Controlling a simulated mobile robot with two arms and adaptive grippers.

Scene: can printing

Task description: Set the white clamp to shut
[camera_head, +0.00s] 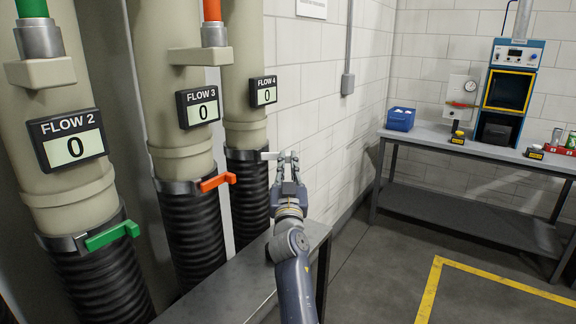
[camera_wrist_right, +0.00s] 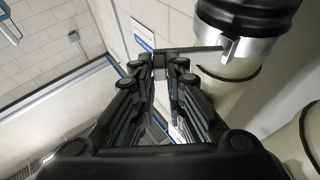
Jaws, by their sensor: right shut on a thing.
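The white clamp (camera_head: 268,156) sticks out to the right from the metal collar at the foot of the FLOW 4 pipe (camera_head: 245,120). My right gripper (camera_head: 288,165) is at the outer end of the clamp's lever, shut on it. The fingers hide part of the lever's end. My left gripper is not in view.
An orange clamp (camera_head: 217,181) and a green clamp (camera_head: 112,235) stick out from the neighbouring pipes. The three displays all read 0. A grey bench (camera_head: 240,285) lies below my right arm. A far table (camera_head: 455,148) holds a blue box and machines.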

